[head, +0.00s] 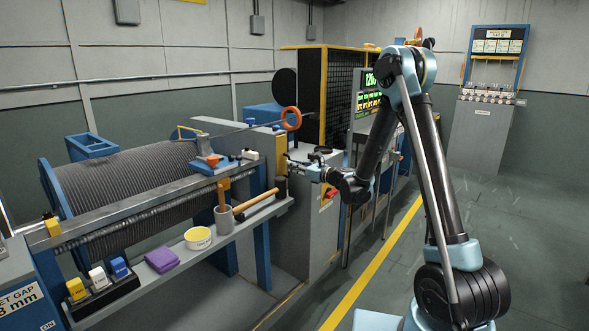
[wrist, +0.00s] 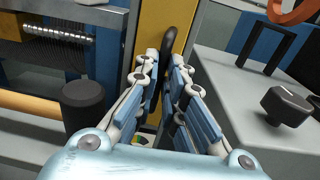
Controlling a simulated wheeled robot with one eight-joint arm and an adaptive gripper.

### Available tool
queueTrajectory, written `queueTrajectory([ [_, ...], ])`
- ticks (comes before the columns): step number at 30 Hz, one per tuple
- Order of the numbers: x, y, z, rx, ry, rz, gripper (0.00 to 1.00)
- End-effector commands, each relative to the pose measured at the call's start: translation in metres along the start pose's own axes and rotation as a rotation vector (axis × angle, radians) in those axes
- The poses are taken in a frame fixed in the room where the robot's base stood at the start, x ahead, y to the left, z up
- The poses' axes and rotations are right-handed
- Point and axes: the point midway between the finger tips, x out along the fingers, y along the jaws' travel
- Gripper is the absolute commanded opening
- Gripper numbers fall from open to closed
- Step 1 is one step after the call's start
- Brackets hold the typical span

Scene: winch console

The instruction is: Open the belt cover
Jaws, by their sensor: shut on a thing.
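The belt cover appears to be the narrow yellow panel (head: 281,150) on the end of the console, beside the winch drum. In the wrist view the yellow panel (wrist: 148,28) stands upright and carries a black handle (wrist: 168,43). My gripper (wrist: 166,62) is shut on this handle, with one finger on each side of it. The lower part of the handle is hidden between the fingers. In the head view my gripper (head: 291,161) is at the yellow panel, and the handle is too small to make out. The panel looks closed against the console.
A mallet (head: 260,199) lies on the shelf left of my gripper; its black head (wrist: 83,105) is close to my left finger. An orange handwheel (head: 291,118) is above. A black knob (wrist: 287,105) sits on the grey surface at right. The floor at right is clear.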

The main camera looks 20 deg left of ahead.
Motion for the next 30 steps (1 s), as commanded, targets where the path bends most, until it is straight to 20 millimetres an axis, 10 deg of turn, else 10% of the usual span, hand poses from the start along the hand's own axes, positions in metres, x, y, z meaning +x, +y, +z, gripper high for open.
queueTrajectory([
  [30, -0.004, 0.060, 0.000, -0.001, -0.003, -0.761, 0.00],
])
